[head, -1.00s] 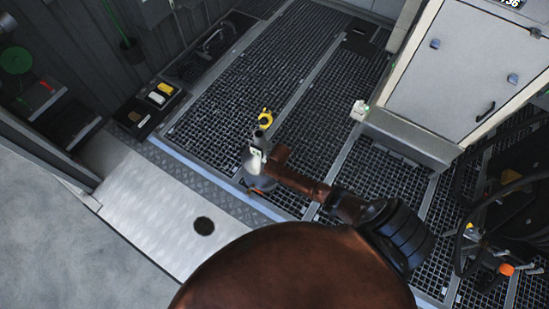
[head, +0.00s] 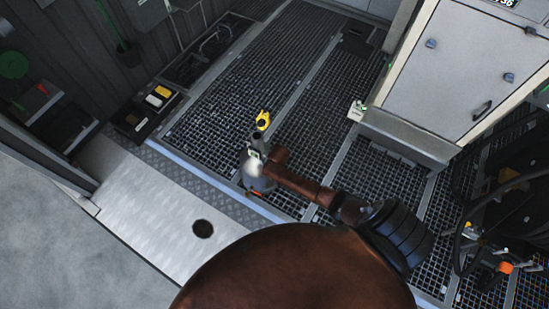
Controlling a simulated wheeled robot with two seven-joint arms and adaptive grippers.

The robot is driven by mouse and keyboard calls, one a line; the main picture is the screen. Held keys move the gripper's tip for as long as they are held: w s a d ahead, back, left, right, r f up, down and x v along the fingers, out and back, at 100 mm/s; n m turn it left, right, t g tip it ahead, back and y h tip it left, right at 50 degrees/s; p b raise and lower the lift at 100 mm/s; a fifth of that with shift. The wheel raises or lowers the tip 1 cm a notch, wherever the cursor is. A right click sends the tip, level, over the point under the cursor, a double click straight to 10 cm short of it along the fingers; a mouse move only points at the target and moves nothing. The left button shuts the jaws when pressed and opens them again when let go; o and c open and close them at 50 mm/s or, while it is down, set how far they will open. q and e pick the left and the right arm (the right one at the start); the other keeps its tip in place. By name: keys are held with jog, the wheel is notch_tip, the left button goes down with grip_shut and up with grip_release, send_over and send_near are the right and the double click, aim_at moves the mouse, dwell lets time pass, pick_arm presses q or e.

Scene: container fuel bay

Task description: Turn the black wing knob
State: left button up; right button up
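I cannot pick out a black wing knob in the head view. A brown arm with a black ribbed joint comes from the lower middle and reaches up and left over the grating; it looks like my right arm. It ends in a grey part with a small yellow forked piece at its far end, which I take for my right gripper (head: 263,120). It is too small to tell whether its fingers are open or shut, and I see nothing clearly held. My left gripper is out of view.
A grey cabinet (head: 455,75) with a handle stands at upper right. A black wheel (head: 465,235) and an orange knob (head: 505,267) are at lower right. A dark tray (head: 148,110) with yellow and white pieces lies left. The floor grating (head: 290,65) is mostly clear.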

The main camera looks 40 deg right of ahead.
jog(key=v, duration=0.9)
jog(key=shift+r, duration=0.25)
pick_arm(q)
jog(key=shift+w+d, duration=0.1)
pick_arm(e)
jog(key=shift+s, duration=0.1)
jog(key=s+d+f+n+g+p, duration=0.1)
jog(key=s+f+p, duration=0.2)
jog(key=s+f, duration=0.85)
jog(key=s+d+f+n+g+p, duration=0.1)
jog(key=s+f+n+p, duration=0.15)
jog(key=s+f, duration=0.85)
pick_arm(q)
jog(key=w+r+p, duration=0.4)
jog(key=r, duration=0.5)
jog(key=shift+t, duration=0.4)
pick_arm(e)
jog(key=s+a+f+n+g, duration=0.1)
jog(key=s+a, duration=0.1)
jog(key=s, duration=1.4)
jog(key=s+a+f+n+y, duration=0.1)
jog(key=s+a, duration=0.1)
jog(key=s, duration=1.5)
jog(key=shift+s+g, duration=0.25)
jog(key=shift+g, duration=0.15)
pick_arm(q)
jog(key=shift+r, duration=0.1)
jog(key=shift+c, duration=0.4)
pick_arm(e)
jog(key=shift+c, duration=0.4)
